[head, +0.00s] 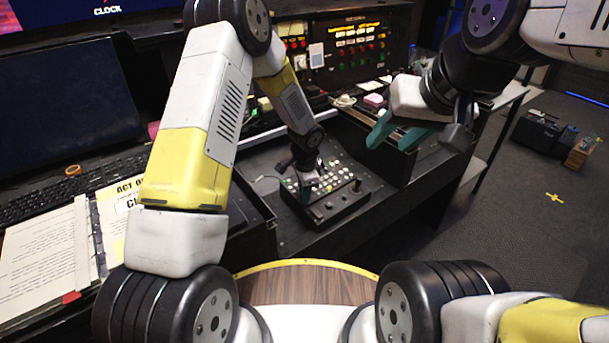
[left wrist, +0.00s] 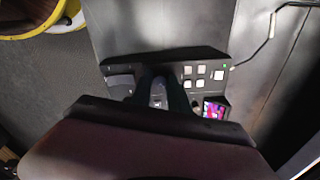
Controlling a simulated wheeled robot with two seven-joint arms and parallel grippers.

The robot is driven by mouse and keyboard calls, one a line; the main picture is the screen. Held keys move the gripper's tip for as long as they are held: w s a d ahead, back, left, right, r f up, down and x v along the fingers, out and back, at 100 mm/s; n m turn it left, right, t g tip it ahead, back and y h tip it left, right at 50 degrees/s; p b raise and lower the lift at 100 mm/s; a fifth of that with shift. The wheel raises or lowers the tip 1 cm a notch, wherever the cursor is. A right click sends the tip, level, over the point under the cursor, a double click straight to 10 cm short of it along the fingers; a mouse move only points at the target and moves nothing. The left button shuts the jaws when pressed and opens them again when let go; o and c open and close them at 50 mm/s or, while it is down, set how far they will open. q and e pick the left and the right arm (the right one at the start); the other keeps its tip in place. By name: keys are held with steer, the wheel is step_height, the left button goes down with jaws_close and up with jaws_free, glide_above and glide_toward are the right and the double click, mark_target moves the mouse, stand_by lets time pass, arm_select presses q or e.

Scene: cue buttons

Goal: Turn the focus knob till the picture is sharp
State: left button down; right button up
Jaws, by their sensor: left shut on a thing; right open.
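A dark control panel (head: 337,210) with several small buttons lies on the desk in the middle of the head view. It also shows in the left wrist view (left wrist: 123,80), with white square buttons (left wrist: 201,70) and a small screen (left wrist: 214,110) with a pink and purple picture. I cannot tell how sharp that picture is. My left gripper (head: 304,190) reaches down to the panel's left part. Its dark fingers (left wrist: 160,80) are shut on a knob at the panel, mostly hidden between them.
An upright rack of lit buttons (head: 358,45) stands behind. An open binder (head: 50,255) and a keyboard (head: 70,187) lie at left, below a dark monitor (head: 65,105). A cable (left wrist: 262,45) runs from the panel. Open floor (head: 520,220) lies at right.

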arm_select(q)
steer(key=n, duration=0.3)
steer(key=shift+n, duration=2)
steer(key=c, duration=1.5)
jaws_free()
steer(key=shift+s, duration=0.1)
steer(key=shift+r, duration=0.1)
steer(key=r, duration=0.2)
steer(key=s+r, duration=0.1)
steer(key=r, duration=0.4)
steer(key=shift+s+d+r, duration=0.15)
steer(key=shift+d+r, duration=0.1)
